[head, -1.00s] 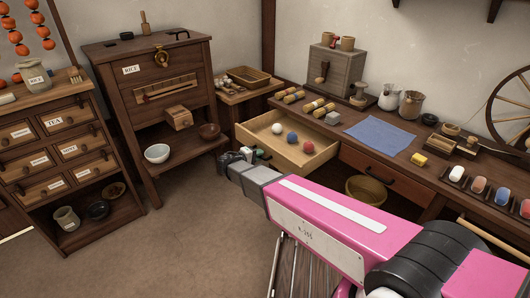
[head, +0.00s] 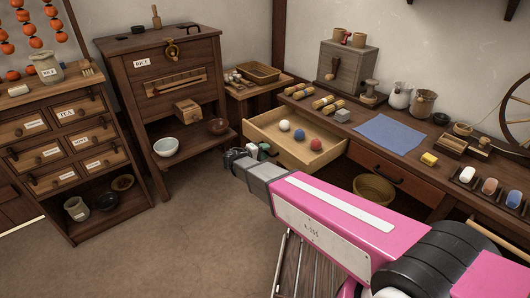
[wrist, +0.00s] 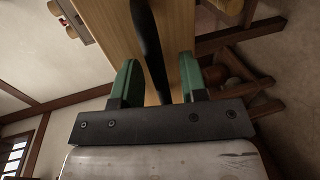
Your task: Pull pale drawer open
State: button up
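The pale drawer (head: 282,150) sticks well out of the long dark bench, with a white, a red and a blue ball inside. My gripper (head: 248,154) is low at the drawer's front, partly hidden by its own body in the head view. In the wrist view the drawer's pale wooden front (wrist: 108,32) fills the upper middle. A dark bar handle (wrist: 148,38) runs between the two green fingers of my gripper (wrist: 159,78). The fingers stand apart on either side of the bar, with a gap visible beside it.
A second, red-brown drawer (head: 388,178) is shut to the right, above a basket (head: 373,189). The dark cabinet (head: 157,98) with a white bowl (head: 166,146) stands to the left. Floor (head: 185,225) in front of the cabinets is clear.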

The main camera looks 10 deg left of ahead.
jog(key=v, duration=1)
jog(key=shift+s+a, duration=0.1)
jog(key=shift+s, duration=0.05)
